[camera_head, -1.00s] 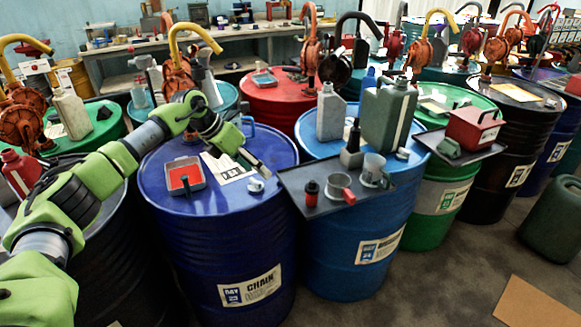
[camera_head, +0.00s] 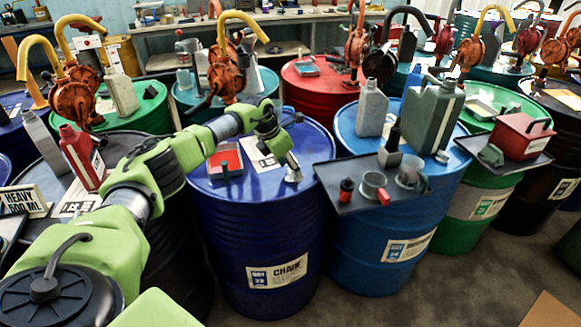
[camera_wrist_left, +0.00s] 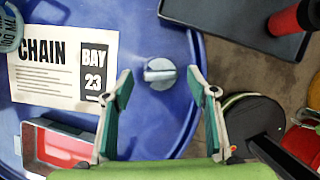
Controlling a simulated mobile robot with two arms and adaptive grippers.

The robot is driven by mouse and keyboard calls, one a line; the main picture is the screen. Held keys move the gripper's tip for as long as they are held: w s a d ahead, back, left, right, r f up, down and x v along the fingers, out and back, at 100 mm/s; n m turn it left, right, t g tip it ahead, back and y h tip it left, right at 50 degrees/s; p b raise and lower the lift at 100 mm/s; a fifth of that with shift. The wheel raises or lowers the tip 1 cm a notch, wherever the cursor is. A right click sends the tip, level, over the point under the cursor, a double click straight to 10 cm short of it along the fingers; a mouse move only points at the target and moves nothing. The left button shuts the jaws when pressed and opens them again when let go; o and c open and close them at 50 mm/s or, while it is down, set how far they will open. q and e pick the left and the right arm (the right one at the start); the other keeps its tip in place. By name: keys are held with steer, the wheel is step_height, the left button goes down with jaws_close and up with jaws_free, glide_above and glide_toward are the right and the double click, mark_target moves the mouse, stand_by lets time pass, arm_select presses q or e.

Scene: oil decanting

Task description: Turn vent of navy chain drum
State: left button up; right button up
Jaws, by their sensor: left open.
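The navy chain drum (camera_head: 262,225) stands upright in the middle of the head view, with a CHAIN label on its side. Its vent (camera_wrist_left: 160,73) is a small grey-white round cap with a raised bar across it, near the lid's edge. My left gripper (camera_head: 289,163) points down at the vent in the head view. In the wrist view the left gripper (camera_wrist_left: 160,82) is open and empty, with its fingertips on either side of the vent and apart from it. The vent is partly hidden by the fingers in the head view. My right gripper is not seen.
A CHAIN BAY 23 card (camera_wrist_left: 62,68) and a red-filled tray (camera_head: 225,161) lie on the same lid. Pump drums crowd the back.

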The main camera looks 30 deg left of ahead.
arm_select(q)
steer(key=shift+w+d+f, duration=0.1)
steer(key=shift+w+f, duration=0.1)
steer(key=shift+f, duration=0.4)
steer(key=c, duration=1.1)
